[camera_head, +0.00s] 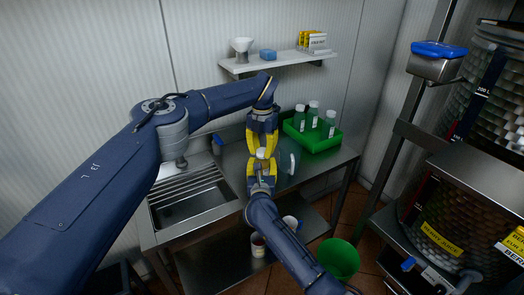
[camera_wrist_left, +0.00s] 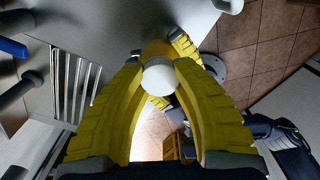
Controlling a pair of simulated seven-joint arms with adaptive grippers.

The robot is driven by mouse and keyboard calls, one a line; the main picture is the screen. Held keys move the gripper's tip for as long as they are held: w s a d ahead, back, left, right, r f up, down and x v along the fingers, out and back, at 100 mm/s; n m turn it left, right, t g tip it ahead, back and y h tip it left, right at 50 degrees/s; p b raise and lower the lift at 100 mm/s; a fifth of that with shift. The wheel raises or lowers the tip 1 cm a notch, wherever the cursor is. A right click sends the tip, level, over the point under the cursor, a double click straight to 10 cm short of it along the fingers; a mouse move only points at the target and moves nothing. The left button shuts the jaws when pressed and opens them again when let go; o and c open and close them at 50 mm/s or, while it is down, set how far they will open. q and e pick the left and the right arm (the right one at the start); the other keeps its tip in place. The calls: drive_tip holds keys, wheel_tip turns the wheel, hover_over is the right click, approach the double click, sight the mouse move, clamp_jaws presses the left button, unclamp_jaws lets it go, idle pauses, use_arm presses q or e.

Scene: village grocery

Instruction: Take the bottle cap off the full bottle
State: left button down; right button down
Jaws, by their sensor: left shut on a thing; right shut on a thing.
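My left gripper (camera_head: 262,147) comes down from above over the metal table, and its yellow fingers are shut on a white round cap. The cap (camera_wrist_left: 159,78) shows between the fingertips in the left wrist view, and a bit of white shows in the head view. My right gripper (camera_head: 261,166) comes up from below and meets the left one closely, shut on what seems to be the full bottle. The bottle's body is mostly hidden by the fingers; an orange-yellow patch behind the cap may be part of it.
A green crate (camera_head: 322,143) with several clear bottles stands at the table's back right. A clear vessel (camera_head: 289,161) is just right of my grippers. A sink (camera_head: 190,200) lies left. A green bucket (camera_head: 338,259) is at lower right. A wall shelf (camera_head: 277,62) hangs above.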

use_arm(q)
drive_tip(key=n, duration=0.4)
drive_tip(key=shift+n, duration=0.4)
drive_tip(key=n, duration=1)
drive_tip(key=shift+n, duration=0.3)
drive_tip(key=n, duration=0.4)
drive_tip(key=shift+n, duration=0.3)
drive_tip(key=n, duration=0.3)
drive_tip(key=shift+d, duration=0.1)
drive_tip(key=n, duration=0.6)
drive_tip(key=shift+r, duration=0.1)
drive_tip(key=shift+w+r, duration=0.1)
drive_tip(key=shift+r, duration=0.2)
